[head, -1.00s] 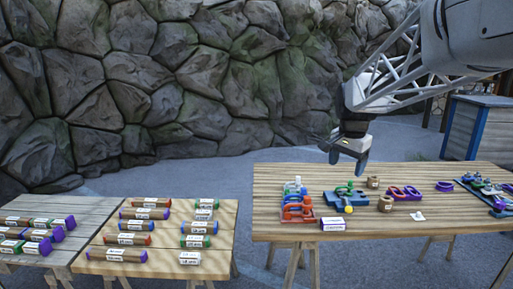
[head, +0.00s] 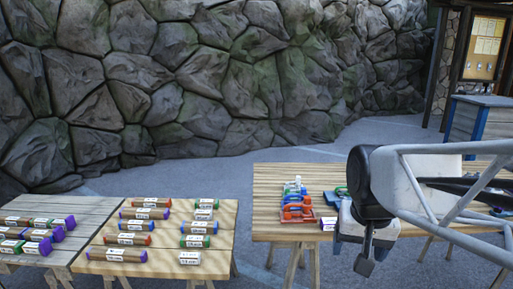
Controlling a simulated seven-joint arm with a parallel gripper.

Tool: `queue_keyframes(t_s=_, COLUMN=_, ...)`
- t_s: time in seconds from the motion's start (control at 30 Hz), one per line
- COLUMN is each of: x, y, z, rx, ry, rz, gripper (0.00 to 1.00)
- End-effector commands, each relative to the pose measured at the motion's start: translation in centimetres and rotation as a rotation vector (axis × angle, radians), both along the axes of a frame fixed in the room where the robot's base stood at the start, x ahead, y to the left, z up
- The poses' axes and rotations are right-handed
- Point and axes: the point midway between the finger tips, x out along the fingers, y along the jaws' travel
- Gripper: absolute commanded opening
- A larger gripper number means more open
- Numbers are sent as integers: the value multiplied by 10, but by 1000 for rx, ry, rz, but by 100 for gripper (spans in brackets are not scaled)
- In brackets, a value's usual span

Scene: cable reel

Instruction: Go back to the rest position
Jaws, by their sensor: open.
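My gripper (head: 364,252) hangs in front of the near edge of the right wooden table (head: 268,205), close to the camera. Its jaws point down, are open and hold nothing that I can see. My arm covers the middle and right of that table. A tray of red, blue and green pieces (head: 297,205) still shows at the table's left end. A small white and purple box (head: 327,224) is partly visible beside my gripper.
A lower table (head: 160,215) on the left holds several brown cylinders with coloured ends. A grey table (head: 30,215) beside it holds more. A blue-edged crate (head: 478,122) stands behind on the right. A stone wall (head: 200,80) fills the back.

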Motion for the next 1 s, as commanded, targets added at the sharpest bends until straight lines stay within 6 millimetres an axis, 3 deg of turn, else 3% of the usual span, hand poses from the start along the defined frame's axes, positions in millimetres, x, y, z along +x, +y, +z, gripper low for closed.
queue_keyframes(t_s=0.2, x=-53, y=7, z=-25, rx=-24, ry=-14, rz=120, gripper=74)
queue_keyframes(t_s=0.4, x=-81, y=10, z=-42, rx=-38, ry=-21, rz=189, gripper=74)
queue_keyframes(t_s=1.0, x=-88, y=11, z=-47, rx=-43, ry=-22, rz=210, gripper=74)
